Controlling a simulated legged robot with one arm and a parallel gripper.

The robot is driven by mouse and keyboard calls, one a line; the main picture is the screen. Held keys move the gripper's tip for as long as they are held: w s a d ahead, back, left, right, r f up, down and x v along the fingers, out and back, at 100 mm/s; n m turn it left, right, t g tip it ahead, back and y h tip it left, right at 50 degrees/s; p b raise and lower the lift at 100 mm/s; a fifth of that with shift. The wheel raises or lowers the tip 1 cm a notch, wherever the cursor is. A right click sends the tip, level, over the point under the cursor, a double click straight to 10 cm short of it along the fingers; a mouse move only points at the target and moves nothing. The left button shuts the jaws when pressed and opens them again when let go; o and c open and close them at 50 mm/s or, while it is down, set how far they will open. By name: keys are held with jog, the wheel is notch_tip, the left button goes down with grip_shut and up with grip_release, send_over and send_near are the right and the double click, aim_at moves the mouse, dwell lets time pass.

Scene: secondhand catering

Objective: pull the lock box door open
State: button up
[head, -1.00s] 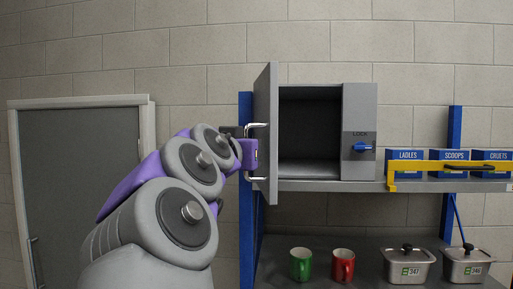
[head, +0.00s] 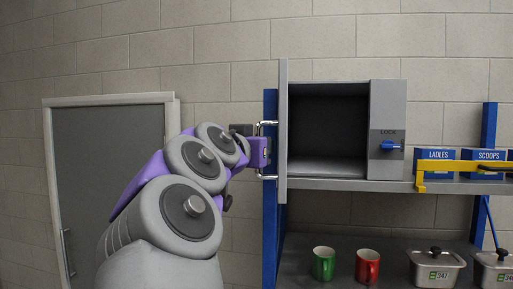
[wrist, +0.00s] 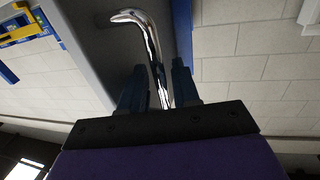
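The grey lock box (head: 387,105) stands on the shelf of a blue-framed rack, its dark inside exposed. Its door (head: 283,130) is swung wide open on the left side and shows almost edge-on in the head view. A chrome bar handle (head: 268,178) sticks out from the door's left face. My gripper (head: 263,152) is at this handle. In the wrist view the handle (wrist: 157,62) runs between the two dark fingers (wrist: 158,88), which appear closed about it. A blue lock knob (head: 389,146) is on the box's right front panel.
Blue bins (head: 437,163) sit behind a yellow bar (head: 455,166) right of the box. Below are a green mug (head: 323,265), a red mug (head: 367,267) and lidded metal pans (head: 436,268).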

dwell(0.4)
jog(key=shift+s+d, duration=0.25)
jog(key=shift+d, duration=0.35)
jog(key=d+b, duration=0.2)
jog(key=d, duration=1)
jog(key=w+d+n+t+y+p, duration=0.1)
jog(key=w+d+n+y, duration=0.7)
jog(key=w+d+y, duration=0.3)
jog(key=shift+d+n+y+p, duration=0.4)
jog(key=shift+d+y, duration=0.7)
jog(key=shift+d, duration=1)
jog(key=shift+w, duration=0.15)
